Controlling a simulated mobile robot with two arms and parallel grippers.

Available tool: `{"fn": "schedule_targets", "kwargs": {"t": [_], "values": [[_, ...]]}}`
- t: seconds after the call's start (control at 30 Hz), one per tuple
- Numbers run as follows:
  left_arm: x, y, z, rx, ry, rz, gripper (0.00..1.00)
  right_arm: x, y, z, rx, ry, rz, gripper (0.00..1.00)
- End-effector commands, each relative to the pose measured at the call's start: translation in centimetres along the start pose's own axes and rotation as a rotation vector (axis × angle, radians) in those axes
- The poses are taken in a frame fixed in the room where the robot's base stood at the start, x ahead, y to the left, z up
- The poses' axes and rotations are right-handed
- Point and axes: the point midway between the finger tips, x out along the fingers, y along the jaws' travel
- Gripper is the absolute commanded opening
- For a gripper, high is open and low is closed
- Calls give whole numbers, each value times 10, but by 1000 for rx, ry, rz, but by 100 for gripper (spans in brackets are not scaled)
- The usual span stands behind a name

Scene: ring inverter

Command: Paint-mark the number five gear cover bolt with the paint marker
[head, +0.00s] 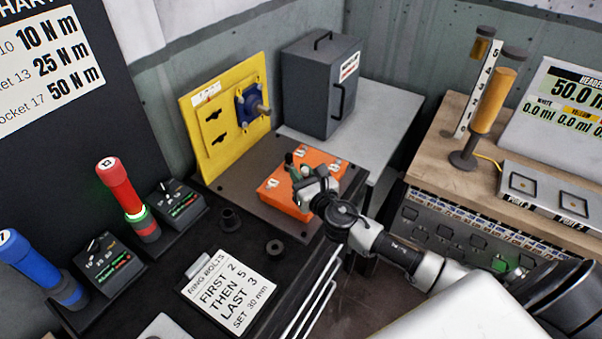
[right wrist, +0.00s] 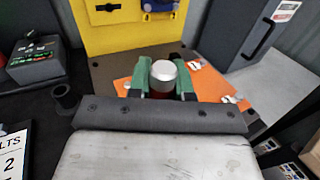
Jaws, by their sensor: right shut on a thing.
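The orange gear cover (head: 284,188) lies on a dark plate, with small white tags and bolts on it. It also shows in the right wrist view (right wrist: 122,86), partly hidden behind my gripper. My right gripper (head: 298,172) is over the cover. In the right wrist view, its green fingers (right wrist: 165,82) are shut on a silver-grey cylinder seen end-on (right wrist: 163,73), which looks like the paint marker. Its tip is hidden, so I cannot tell whether it touches a bolt. The number five bolt cannot be made out. My left gripper is not in view.
A yellow panel (head: 222,150) with a blue part stands behind the cover, and a dark grey cabinet (head: 318,90) is at back right. Red (head: 120,188) and blue (head: 36,262) tools stand at left. A bolt-order card (head: 228,292) lies in front.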

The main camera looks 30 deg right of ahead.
Motion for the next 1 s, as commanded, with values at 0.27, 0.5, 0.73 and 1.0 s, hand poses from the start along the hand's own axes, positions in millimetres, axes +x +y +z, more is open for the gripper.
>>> {"fn": "schedule_targets", "kwargs": {"t": [0.27, 0.5, 0.73, 1.0], "values": [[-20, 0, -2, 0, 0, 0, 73, 0, 0, 20, 0, 0, 0, 6], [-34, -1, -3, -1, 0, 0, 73, 0, 0, 34, -1, 0, 0, 6], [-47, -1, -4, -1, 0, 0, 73, 0, 0, 48, -1, -1, 0, 6], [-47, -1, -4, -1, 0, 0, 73, 0, 0, 48, 0, -1, 0, 6]]}}
